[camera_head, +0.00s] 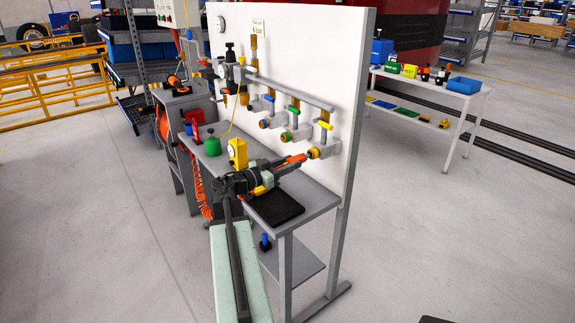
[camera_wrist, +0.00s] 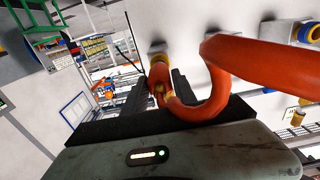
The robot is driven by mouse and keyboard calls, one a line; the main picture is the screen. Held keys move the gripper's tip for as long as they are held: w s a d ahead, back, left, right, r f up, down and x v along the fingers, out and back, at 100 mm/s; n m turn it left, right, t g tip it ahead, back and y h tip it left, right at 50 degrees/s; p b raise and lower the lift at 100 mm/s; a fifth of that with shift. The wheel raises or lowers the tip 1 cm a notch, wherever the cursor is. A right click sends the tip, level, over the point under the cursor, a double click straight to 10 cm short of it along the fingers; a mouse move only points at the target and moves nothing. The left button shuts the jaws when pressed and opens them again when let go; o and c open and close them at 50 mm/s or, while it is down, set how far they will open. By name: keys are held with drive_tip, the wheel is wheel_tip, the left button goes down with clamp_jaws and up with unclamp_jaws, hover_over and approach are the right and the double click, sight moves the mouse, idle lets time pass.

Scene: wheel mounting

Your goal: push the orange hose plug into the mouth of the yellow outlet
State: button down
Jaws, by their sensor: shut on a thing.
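My gripper (camera_head: 283,166) is shut on the orange hose plug (camera_head: 295,160) in front of the white panel. In the wrist view the plug (camera_wrist: 158,88) sits between the dark fingers, and a thick orange hose (camera_wrist: 225,75) loops from it to the right. The yellow outlet (camera_head: 314,154) is at the right end of the row, below a yellow valve handle (camera_head: 325,126). The plug's tip points at this outlet and is very close to it.
Other outlets with green (camera_head: 294,110) and blue (camera_head: 268,99) handles stand to the left on the same panel. Below is a grey bench (camera_head: 315,196) with a black mat (camera_head: 274,208), a green bottle (camera_head: 211,146) and a yellow gauge box (camera_head: 237,152). Floor to the right is clear.

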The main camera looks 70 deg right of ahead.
drive_tip(key=shift+x, duration=1)
drive_tip(key=shift+s+d, duration=0.15)
drive_tip(key=shift+d, duration=0.05)
drive_tip(key=c, duration=0.9)
unclamp_jaws()
drive_tip(key=v, duration=0.7)
drive_tip(key=shift+a, duration=0.35)
